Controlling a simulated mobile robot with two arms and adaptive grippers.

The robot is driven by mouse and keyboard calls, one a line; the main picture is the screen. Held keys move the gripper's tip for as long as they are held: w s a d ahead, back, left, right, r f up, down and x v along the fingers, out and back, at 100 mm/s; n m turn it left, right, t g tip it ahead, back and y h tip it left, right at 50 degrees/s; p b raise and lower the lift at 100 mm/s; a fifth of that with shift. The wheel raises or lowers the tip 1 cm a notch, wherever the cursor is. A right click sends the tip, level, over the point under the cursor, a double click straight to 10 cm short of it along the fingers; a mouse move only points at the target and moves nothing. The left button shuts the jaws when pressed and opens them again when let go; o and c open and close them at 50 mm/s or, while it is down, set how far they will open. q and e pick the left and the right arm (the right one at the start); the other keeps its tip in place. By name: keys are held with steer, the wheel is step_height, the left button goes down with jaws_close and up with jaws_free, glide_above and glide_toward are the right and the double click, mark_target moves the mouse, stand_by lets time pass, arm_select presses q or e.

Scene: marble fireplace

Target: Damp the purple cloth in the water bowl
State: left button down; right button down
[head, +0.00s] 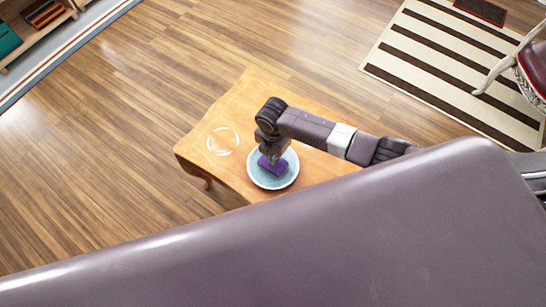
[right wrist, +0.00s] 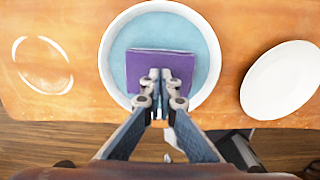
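The water bowl (head: 293,179) is white and round, with pale blue water inside, and stands on the wooden table. The purple cloth (head: 271,167) is a flat rectangle within the bowl's rim. In the right wrist view the cloth (right wrist: 178,67) lies across the middle of the blue water in the bowl (right wrist: 108,72). My right gripper (right wrist: 160,75) points down into the bowl, its fingertips close together at the cloth, and appears shut on it. How deep the cloth sits in the water is hard to tell. My left gripper is not in view.
A clear glass dish (head: 222,141) stands left of the bowl on the wooden table (head: 240,100). In the right wrist view a white plate (right wrist: 283,80) lies right of the bowl. A striped rug (head: 440,65) and a chair (head: 535,70) are at the upper right.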

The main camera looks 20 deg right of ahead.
steer(key=shift+r+p, duration=2.7)
steer(key=shift+r, duration=0.25)
steer(key=shift+f, duration=0.1)
